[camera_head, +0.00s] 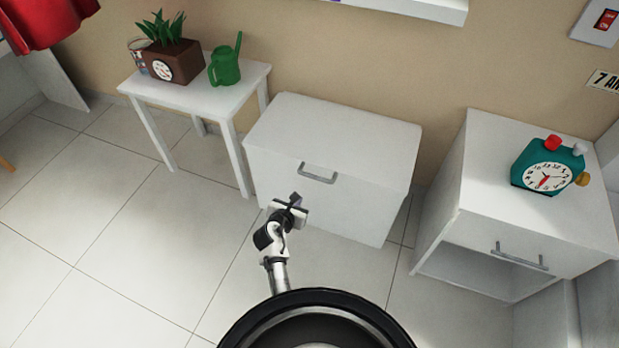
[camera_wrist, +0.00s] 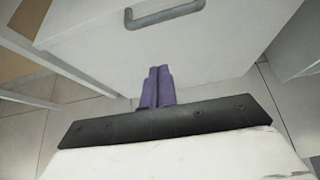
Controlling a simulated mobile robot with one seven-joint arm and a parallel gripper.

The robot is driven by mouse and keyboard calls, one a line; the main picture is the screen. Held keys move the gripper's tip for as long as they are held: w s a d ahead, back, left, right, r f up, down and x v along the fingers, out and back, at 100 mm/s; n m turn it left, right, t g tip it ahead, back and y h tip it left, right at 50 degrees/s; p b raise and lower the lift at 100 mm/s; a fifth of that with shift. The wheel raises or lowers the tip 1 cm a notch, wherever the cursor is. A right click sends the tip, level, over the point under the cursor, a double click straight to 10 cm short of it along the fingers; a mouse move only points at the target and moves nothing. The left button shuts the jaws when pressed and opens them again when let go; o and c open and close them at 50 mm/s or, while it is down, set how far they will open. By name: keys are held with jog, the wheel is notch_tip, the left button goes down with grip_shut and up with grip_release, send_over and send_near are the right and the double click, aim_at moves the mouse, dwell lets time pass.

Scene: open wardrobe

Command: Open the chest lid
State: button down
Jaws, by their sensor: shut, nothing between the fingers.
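The white chest (camera_head: 330,140) stands against the wall in the middle of the head view, and its lid looks closed. A grey bar handle (camera_head: 318,174) is on the upper part of its front. My gripper (camera_head: 296,199) is in front of the chest, a little below and left of the handle in the picture. In the wrist view, my gripper's purple fingers (camera_wrist: 158,72) are together and empty, pointing at the white chest front (camera_wrist: 220,50). The handle (camera_wrist: 166,14) is above the fingertips there, with a visible gap between them.
A white side table (camera_head: 228,100) with a potted plant (camera_head: 174,60) and a green watering can (camera_head: 224,68) stands left of the chest. A white cabinet (camera_head: 480,200) with a teal clock (camera_head: 547,168) stands on the right. The tiled floor (camera_head: 130,260) at left is clear.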

jog(key=s+d+f+b+x, duration=0.1)
jog(key=b+x, duration=0.1)
jog(key=x, duration=0.9)
notch_tip(320, 180, up, 4)
jog(key=shift+w+r+p, duration=0.1)
jog(key=shift+w+p, duration=0.05)
jog(key=shift+p, duration=0.6)
